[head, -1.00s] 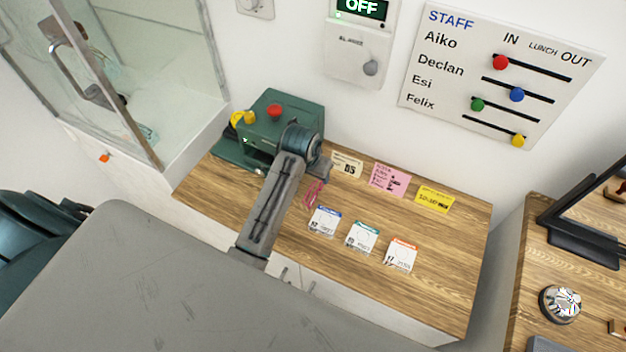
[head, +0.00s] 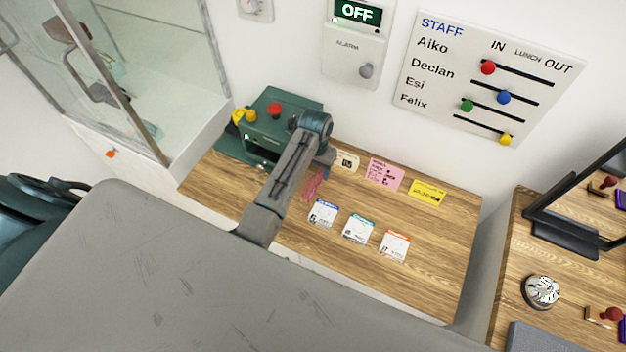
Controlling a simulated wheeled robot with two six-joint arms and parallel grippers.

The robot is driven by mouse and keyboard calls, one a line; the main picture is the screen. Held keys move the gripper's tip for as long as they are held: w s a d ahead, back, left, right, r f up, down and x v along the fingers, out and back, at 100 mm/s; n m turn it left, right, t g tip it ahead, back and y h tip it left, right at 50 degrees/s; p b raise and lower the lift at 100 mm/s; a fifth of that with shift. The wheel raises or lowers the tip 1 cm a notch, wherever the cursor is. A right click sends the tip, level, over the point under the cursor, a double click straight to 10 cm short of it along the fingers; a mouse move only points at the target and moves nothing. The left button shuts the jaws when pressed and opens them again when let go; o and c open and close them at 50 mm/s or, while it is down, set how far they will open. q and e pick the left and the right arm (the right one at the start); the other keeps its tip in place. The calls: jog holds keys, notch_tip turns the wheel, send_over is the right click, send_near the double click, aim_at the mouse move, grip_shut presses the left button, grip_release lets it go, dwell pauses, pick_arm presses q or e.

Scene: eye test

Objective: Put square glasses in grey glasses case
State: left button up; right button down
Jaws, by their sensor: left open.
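My left arm reaches over the wooden desk (head: 420,270). My left gripper (head: 325,160) is small and partly hidden behind its wrist, beside the green machine; it is open, and I see nothing held. A thin pink item (head: 313,185) lies on the desk just below it, partly covered by the arm. It may be a pair of glasses, but its shape is too small to tell. I cannot make out square glasses or a grey glasses case for certain. My right gripper is not in view.
A green machine (head: 262,128) with red and yellow knobs stands at the desk's back left. Several cards and notes, including a pink note (head: 384,174), lie on the desk. A glass cabinet (head: 190,60) stands at left. A second desk with a silver bell (head: 541,290) is at right.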

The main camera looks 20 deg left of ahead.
aim_at(314, 177)
pick_arm(q)
jog(key=shift+a+f+p, duration=0.1)
jog(key=shift+f+p, duration=0.3)
jog(key=shift+f, duration=1.25)
jog(key=c, duration=1.1)
